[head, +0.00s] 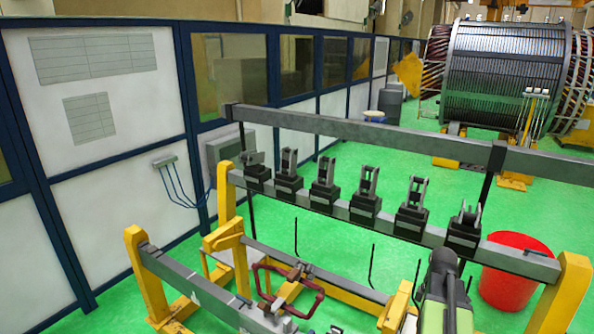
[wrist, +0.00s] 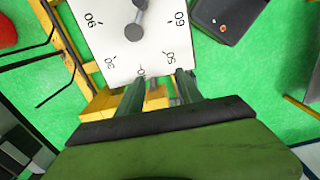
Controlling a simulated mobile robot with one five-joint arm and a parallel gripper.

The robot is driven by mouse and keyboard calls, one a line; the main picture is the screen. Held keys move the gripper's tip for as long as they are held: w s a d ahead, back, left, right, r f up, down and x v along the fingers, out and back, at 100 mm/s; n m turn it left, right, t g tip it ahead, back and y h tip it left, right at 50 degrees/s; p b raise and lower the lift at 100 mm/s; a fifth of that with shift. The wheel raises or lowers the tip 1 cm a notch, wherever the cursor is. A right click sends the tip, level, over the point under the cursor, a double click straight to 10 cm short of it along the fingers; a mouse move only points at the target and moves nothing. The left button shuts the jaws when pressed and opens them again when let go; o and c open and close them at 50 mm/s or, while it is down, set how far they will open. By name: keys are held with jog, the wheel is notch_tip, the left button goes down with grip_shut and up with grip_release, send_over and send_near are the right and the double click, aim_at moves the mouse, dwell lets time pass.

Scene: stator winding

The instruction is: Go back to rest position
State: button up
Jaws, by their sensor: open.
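My gripper (wrist: 160,88) shows in the wrist view as two grey-green fingers set apart, with nothing held between them. A white dial plate (wrist: 115,42) with printed numbers and a grey knob lies beyond the fingertips. Whether the fingers touch the plate is hard to tell. In the head view my dark and green arm (head: 447,290) rises at the bottom right, in front of the rack; its fingers cannot be made out there.
A grey rail (head: 335,206) with several black clamps crosses ahead on yellow posts. A red bin (head: 513,272) stands at the right. A yellow frame with a dark red handle (head: 265,280) is at lower left. A large stator (head: 507,75) stands behind. Green floor is open beyond the rail.

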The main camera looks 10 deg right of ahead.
jog(key=w+a+f+n+b, duration=0.1)
jog(key=w+a+f+b, duration=0.35)
jog(key=a, duration=0.45)
jog(key=w+a+f+n+b, duration=0.1)
jog(key=w+a+f+b, duration=0.2)
jog(key=a+f, duration=0.45)
jog(key=a+f+m+b, duration=0.2)
jog(key=a+m, duration=0.3)
jog(key=a, duration=0.4)
jog(key=s+a+f+m+b, duration=0.1)
jog(key=a+f+m+b, duration=0.2)
jog(key=a, duration=0.6)
jog(key=m+b, duration=0.1)
jog(key=m, duration=0.1)
jog(key=shift+a+m+b, duration=0.3)
jog(key=shift+a, duration=0.1)
jog(key=shift+s, duration=0.1)
